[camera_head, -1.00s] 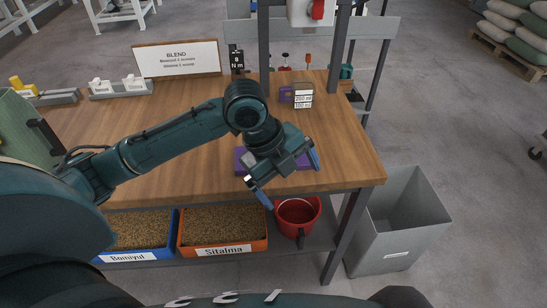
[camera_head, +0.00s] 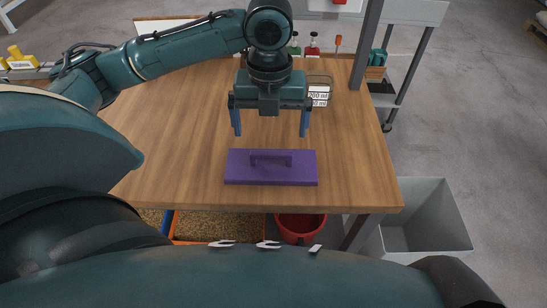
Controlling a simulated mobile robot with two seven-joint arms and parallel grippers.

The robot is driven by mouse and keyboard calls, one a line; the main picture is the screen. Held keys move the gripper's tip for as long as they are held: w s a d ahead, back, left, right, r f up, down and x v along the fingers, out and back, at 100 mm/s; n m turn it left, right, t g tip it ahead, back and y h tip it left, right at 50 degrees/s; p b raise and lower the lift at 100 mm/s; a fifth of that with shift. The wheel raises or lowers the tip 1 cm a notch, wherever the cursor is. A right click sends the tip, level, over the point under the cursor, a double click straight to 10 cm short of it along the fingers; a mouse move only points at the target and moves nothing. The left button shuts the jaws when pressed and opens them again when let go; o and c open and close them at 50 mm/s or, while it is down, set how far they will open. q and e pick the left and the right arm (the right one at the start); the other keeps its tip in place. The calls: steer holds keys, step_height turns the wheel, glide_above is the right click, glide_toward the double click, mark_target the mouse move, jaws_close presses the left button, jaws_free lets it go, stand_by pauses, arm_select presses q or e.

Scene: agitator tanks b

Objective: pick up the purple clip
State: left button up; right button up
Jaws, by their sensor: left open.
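A flat purple slab with a raised bar handle (camera_head: 271,174) lies on the wooden table near its front edge. I cannot tell whether this is the purple clip. A smaller purple piece seen earlier beside the ml labels is now hidden behind my left gripper (camera_head: 270,132). That gripper is open and empty, its two blue fingers pointing down, spread apart. In the picture it is just behind the slab's handle, and it appears to be above the table. My right gripper is not in view.
A labelled ml holder (camera_head: 319,93) stands on the table behind the gripper, to the right. A red bucket (camera_head: 300,225) and a grain-filled bin (camera_head: 220,226) are below the table. A grey open bin (camera_head: 425,220) stands to the right. The table's right side is clear.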

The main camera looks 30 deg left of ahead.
mark_target(271, 152)
arm_select(q)
step_height(271, 152, down, 8)
steer(key=shift+d+f+b, duration=0.1)
steer(key=shift+f+b, duration=0.15)
steer(key=shift+b, duration=0.05)
steer(key=shift+c, duration=0.4)
steer(key=c, duration=0.8)
